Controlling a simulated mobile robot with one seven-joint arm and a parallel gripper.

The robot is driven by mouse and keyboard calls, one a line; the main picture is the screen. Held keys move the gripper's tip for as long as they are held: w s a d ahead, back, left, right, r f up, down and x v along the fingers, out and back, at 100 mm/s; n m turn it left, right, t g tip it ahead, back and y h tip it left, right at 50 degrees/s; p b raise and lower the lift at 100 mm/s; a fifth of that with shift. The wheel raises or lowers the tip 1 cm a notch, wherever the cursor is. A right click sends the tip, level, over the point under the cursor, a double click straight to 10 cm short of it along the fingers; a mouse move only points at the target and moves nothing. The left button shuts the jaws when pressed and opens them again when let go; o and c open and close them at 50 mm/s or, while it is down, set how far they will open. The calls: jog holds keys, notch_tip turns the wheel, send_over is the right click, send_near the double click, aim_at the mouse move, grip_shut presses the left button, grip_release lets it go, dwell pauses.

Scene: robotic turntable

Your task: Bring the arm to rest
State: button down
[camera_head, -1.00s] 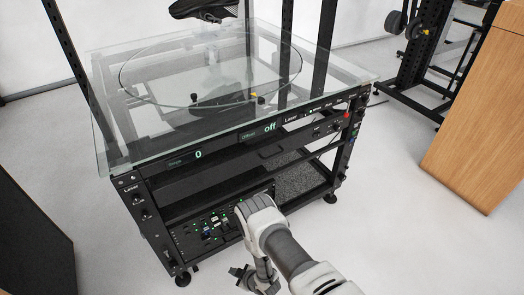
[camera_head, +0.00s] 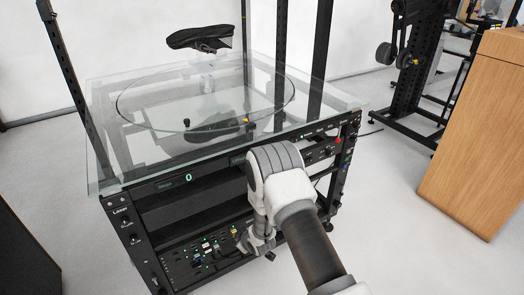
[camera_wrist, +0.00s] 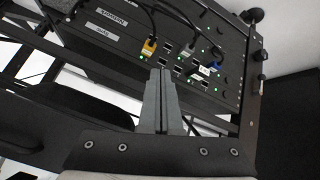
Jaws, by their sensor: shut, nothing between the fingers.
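My arm reaches in from the lower right of the head view and covers part of the rack's front. My gripper (camera_wrist: 162,72) shows in the wrist view with its two fingers together and nothing between them. It points at the port panel (camera_wrist: 190,60), which has green lights and several plugged cables. I cannot tell whether the fingertips touch the panel. In the head view the gripper end is low in front of the same panel (camera_head: 205,258), partly hidden by my arm.
The turntable rack has a glass top (camera_head: 105,180) that overhangs its front above my arm. A wooden cabinet (camera_head: 480,130) stands at the right. The floor between rack and cabinet is clear.

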jog(key=w+d+r+m+h+b, duration=0.1)
jog(key=d+r, duration=0.2)
jog(key=r, duration=0.5)
jog(key=w+d+r+m+h+b, duration=0.15)
jog(key=d+r, duration=0.25)
jog(key=r, duration=0.4)
jog(key=s+d+r+m, duration=0.1)
jog(key=s+d+r, duration=0.2)
jog(key=r, duration=0.4)
jog(key=s+d+r+m, duration=0.2)
jog(key=s+d+r, duration=0.1)
jog(key=r, duration=0.3)
jog(key=s+d+r+m+h+b, duration=0.25)
jog(key=s+d+r, duration=0.45)
jog(key=s, duration=0.4)
jog(key=s+d+r+m+g+b, duration=0.1)
jog(key=s, duration=0.7)
jog(key=s+d+r+m+b, duration=0.1)
jog(key=s+r+m, duration=0.1)
jog(key=s, duration=0.7)
notch_tip(320, 180, up, 25)
jog(key=p, duration=2.5)
jog(key=shift+s+g+y, duration=0.15)
jog(key=shift+g+y, duration=0.15)
jog(key=shift+a, duration=0.1)
